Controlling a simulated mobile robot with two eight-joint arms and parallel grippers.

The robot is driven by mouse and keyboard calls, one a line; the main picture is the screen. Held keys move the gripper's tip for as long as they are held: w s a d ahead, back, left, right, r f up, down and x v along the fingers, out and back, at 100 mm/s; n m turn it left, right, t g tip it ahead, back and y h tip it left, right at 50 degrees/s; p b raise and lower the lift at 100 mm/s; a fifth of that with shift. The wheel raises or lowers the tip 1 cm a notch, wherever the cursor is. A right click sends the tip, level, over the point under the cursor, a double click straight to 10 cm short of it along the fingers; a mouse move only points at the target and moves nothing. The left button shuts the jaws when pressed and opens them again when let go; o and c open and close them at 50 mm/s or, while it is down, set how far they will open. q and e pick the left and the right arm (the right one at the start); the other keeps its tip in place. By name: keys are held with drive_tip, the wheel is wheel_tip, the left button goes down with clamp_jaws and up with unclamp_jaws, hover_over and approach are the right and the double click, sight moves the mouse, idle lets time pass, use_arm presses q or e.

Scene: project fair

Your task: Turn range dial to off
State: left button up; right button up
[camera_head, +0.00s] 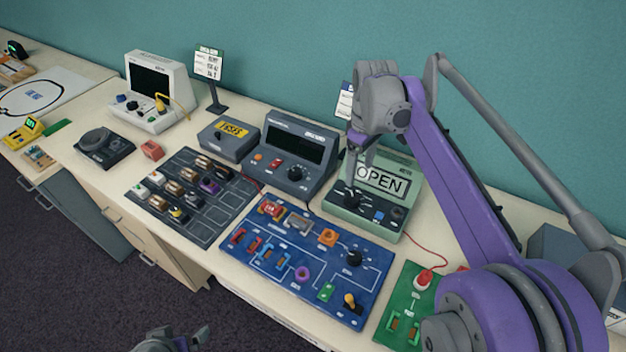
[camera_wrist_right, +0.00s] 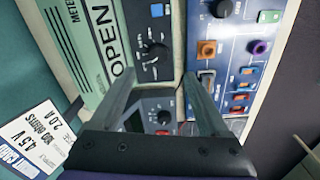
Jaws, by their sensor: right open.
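The green meter (camera_head: 376,222) stands on the bench with OPEN on its display. Its black range dial (camera_head: 352,199) is on the front panel, partly covered by my fingers in the head view. In the right wrist view the dial (camera_wrist_right: 156,52) is clear, just beyond the gap between my fingertips. My right gripper (camera_head: 355,168) is above the dial, pointing down. Its two fingers (camera_wrist_right: 161,80) stand apart with nothing between them. I cannot tell if they touch the dial. A small part of my left gripper (camera_head: 172,340) shows at the bottom edge of the head view.
A blue circuit board (camera_head: 318,285) lies in front of the meter. A grey instrument (camera_head: 290,155) stands to its left. A green board (camera_head: 405,315) with a red button is at the lower right. A sign (camera_head: 344,102) stands behind my right gripper.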

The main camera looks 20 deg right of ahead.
sight(353, 198)
drive_tip(key=f, duration=0.7)
drive_tip(key=w+f, duration=0.1)
drive_tip(key=f, duration=0.2)
drive_tip(key=shift+a+f+b, duration=0.1)
drive_tip(key=shift+f+b, duration=0.2)
drive_tip(key=shift+b, duration=0.05)
clamp_jaws()
